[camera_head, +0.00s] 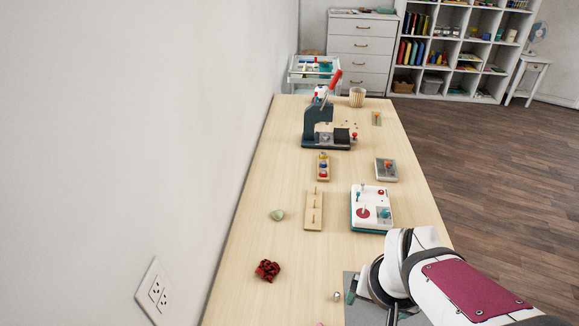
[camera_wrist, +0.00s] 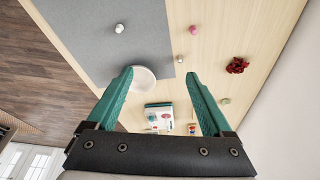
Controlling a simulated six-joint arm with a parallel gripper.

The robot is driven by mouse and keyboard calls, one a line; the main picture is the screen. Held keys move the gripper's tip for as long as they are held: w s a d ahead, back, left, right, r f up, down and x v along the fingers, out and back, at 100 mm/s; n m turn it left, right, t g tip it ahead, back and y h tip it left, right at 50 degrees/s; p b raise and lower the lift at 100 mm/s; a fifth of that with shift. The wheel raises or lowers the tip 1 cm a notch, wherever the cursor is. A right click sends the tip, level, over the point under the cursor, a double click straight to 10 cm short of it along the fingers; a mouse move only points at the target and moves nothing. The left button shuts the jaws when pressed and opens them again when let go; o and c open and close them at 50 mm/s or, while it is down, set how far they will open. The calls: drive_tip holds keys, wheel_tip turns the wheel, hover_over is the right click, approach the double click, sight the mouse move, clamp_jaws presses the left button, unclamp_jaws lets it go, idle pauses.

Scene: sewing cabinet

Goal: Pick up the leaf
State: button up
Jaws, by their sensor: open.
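I cannot make out a clear leaf in either view. A small pale green rounded thing (camera_head: 277,215) lies on the left part of the table; a small green spot in the wrist view (camera_wrist: 225,101) may be the same thing. My gripper (camera_wrist: 159,75) is open, with its teal fingers spread apart and nothing between the tips. It is above the grey mat (camera_wrist: 95,40) at the near end of the table, well away from the pale green thing. A white round thing (camera_wrist: 143,79) shows beyond the left finger. In the head view my arm hides part of the mat.
A dark red crumpled thing (camera_head: 267,270) and a small silvery piece (camera_head: 337,296) lie nearby. A white-and-teal box (camera_head: 371,194), a wooden peg board (camera_head: 314,210) and a dark press (camera_head: 318,127) stand farther off. The wall borders the left side. Bare table surrounds the green thing.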

drive_tip(key=w+f+n+t, duration=0.2)
drive_tip(key=w+f+t, duration=0.1)
drive_tip(key=w, duration=0.8)
drive_tip(key=n+t+y, duration=0.4)
drive_tip(key=n+y, duration=0.3)
drive_tip(key=n, duration=0.1)
approach(278, 213)
drive_tip(key=x, duration=0.8)
drive_tip(key=shift+w+a+f, duration=0.1)
drive_tip(key=shift+f, duration=0.05)
clamp_jaws()
